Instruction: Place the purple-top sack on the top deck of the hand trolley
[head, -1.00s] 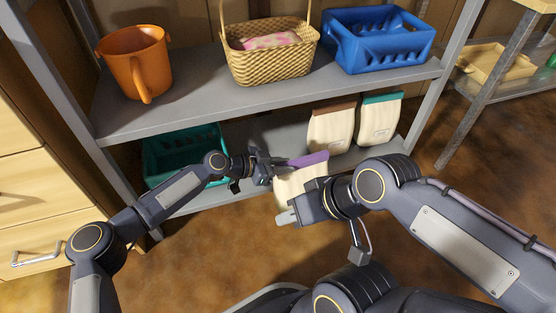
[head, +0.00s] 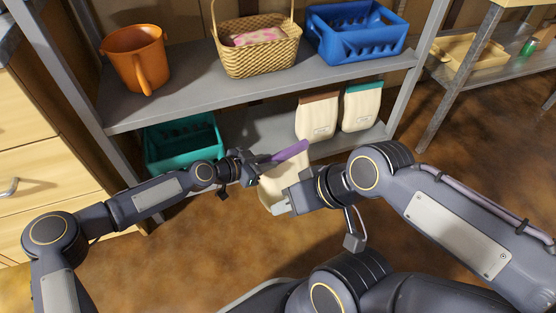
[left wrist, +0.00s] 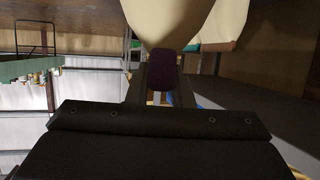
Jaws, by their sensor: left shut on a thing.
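The purple-top sack (head: 290,170) has a cream body and a purple top band. It hangs tilted, in front of the lower shelf. My left gripper (head: 259,165) is shut on its purple top. In the left wrist view the purple band (left wrist: 163,70) sits between my fingers, with the cream body above it. My right gripper (head: 284,207) is beside the lower part of the sack and hides some of it; I cannot tell whether its jaws are open. No hand trolley shows clearly. A green tray-like thing (left wrist: 25,70) near a black frame shows at left in the wrist view.
Brown-top (head: 317,116) and teal-top (head: 362,106) sacks stand on the lower shelf, right of a teal crate (head: 183,145). The upper shelf (head: 190,103) holds an orange pitcher (head: 135,58), a wicker basket (head: 258,58) and a blue crate (head: 355,45). Brown floor lies clear in front.

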